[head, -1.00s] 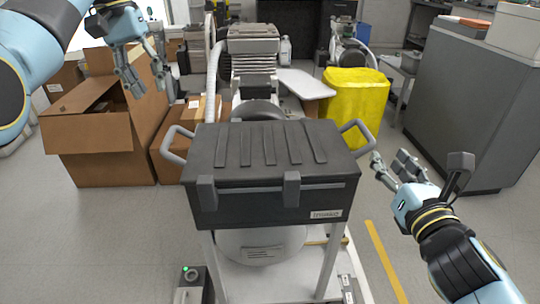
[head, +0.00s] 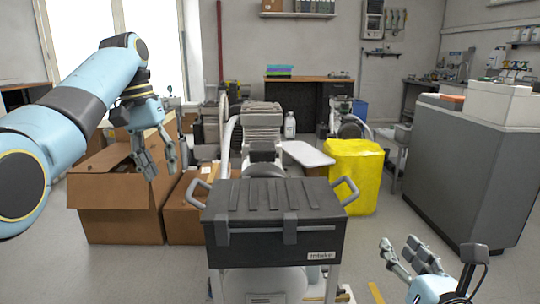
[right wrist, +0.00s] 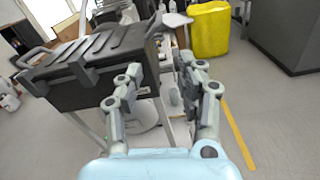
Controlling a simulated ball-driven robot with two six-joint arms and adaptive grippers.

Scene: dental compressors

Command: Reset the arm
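My left gripper (head: 157,158) hangs at the left in the head view, fingers apart and pointing down in front of the open cardboard box, with nothing between them. My right gripper (head: 402,254) is at the lower right in the head view, right of the black toolbox (head: 268,252) and apart from its handle. In the right wrist view its fingers (right wrist: 152,75) are spread and empty. The toolbox is closed, with two latches at its front and a grey handle on each side, and sits on a white-legged stand.
Cardboard boxes (head: 112,212) stand at the left. A compressor (head: 262,122) is behind the toolbox. A yellow bin (head: 352,178) stands behind it to the right. A grey cabinet (head: 462,175) fills the right side.

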